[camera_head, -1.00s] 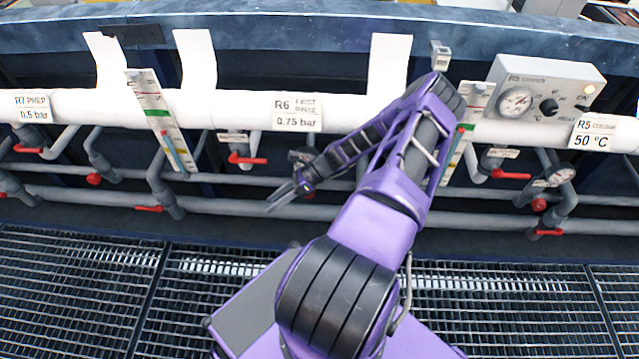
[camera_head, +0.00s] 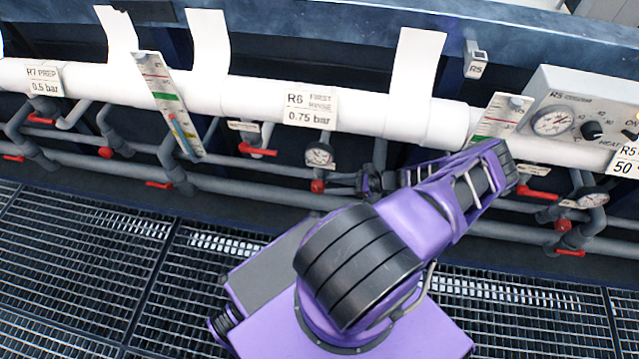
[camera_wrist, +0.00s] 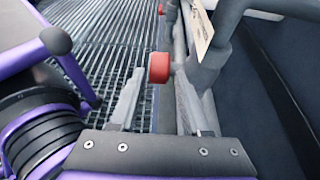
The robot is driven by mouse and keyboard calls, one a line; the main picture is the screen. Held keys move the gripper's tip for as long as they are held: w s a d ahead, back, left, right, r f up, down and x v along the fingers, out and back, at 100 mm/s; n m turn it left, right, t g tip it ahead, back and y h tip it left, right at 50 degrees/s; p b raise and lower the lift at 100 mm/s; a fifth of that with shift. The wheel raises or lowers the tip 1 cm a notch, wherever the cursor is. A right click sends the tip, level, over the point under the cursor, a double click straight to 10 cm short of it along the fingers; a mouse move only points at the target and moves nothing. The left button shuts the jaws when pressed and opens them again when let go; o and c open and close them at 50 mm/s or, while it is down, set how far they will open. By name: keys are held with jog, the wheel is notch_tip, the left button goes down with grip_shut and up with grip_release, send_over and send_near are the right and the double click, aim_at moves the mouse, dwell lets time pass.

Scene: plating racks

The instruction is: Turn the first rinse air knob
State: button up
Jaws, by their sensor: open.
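The R6 FIRST RINSE label (camera_head: 310,108) reads 0.75 bar on the white pipe. Below it, under a round gauge (camera_head: 319,155), is a small red knob (camera_head: 317,186). My gripper (camera_head: 336,184) reaches in from the right, level with this knob and very close to it. In the wrist view the red knob (camera_wrist: 158,67) shows at the tips of my open fingers (camera_wrist: 160,82), between them or just beyond; I cannot tell which. Nothing is held. Fingertip contact with the knob is not clear.
A red lever handle (camera_head: 258,149) is left of the gauge. Grey pipes (camera_head: 250,192) run close behind the knob. Another red knob (camera_head: 106,152) belongs to the R7 section. A heater box (camera_head: 575,120) is at right. Grated floor (camera_head: 100,260) lies in front.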

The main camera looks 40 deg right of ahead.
aim_at(324, 185)
jog(key=shift+x, duration=2.8)
grip_shut()
jog(key=shift+r, duration=0.15)
